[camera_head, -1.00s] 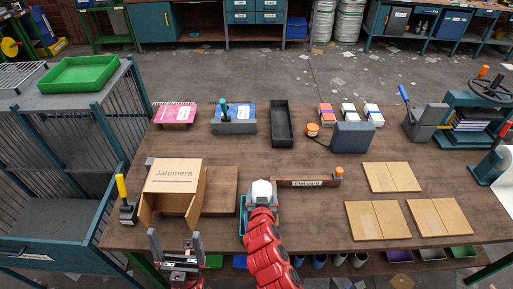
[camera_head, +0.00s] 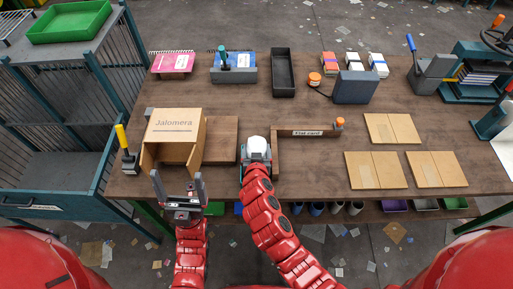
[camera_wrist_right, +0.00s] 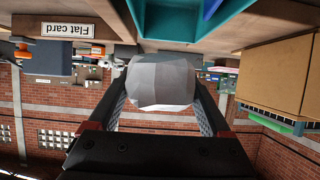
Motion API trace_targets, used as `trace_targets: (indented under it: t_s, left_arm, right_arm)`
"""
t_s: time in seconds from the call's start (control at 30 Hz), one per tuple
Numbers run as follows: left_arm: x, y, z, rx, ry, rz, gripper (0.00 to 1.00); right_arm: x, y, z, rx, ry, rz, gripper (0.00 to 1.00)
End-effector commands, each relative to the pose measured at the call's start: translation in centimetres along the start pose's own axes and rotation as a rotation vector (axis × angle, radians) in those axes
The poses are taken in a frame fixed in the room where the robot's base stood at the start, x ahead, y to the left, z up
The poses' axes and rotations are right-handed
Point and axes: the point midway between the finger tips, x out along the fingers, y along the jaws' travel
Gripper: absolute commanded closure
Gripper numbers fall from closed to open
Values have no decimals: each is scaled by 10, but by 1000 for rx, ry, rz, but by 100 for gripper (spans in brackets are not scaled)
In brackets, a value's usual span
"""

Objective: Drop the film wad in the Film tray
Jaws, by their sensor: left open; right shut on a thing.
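The film wad is a pale grey-white faceted lump (camera_head: 257,147). It fills the space between the fingers of my right gripper (camera_head: 256,160), which is shut on it over the table's front part. In the right wrist view the wad (camera_wrist_right: 160,82) sits between both fingers. A teal tray (camera_wrist_right: 208,22) shows close beyond the wad there, apart from it in the picture. I see no readable Film label, so I cannot tell whether this is the Film tray. My left gripper (camera_head: 178,185) is open and empty, in front of the cardboard box.
The cardboard box (camera_head: 174,128) stands open left of the wad. A low wooden divider labelled Flat card (camera_head: 307,133) is to its right. Flat cardboard pieces (camera_head: 376,170) lie further right. A black tray (camera_head: 283,75) is behind. Coloured bins (camera_head: 395,205) show under the front edge.

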Motion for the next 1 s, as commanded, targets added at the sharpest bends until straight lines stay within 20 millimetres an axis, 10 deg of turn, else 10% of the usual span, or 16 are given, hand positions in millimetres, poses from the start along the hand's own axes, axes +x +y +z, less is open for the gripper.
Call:
trace_targets:
  t_s: [0.07, 0.1, 0.17, 0.57, 1.0]
  left_arm:
    - [0, 0, 0, 0, 0, 0, 7]
    - [0, 0, 0, 0, 0, 0, 7]
    - [0, 0, 0, 0, 0, 0, 7]
    - [-5, 0, 1, 0, 0, 0, 7]
    - [-38, 2, 6, 0, 0, 0, 7]
  right_arm:
    - [0, 0, 0, 0, 0, 0, 68]
    - [0, 0, 0, 0, 0, 0, 10]
    - [0, 0, 0, 0, 0, 0, 0]
    - [-8, -1, 2, -2, 2, -3, 0]
    - [-85, -2, 3, 0, 4, -6, 0]
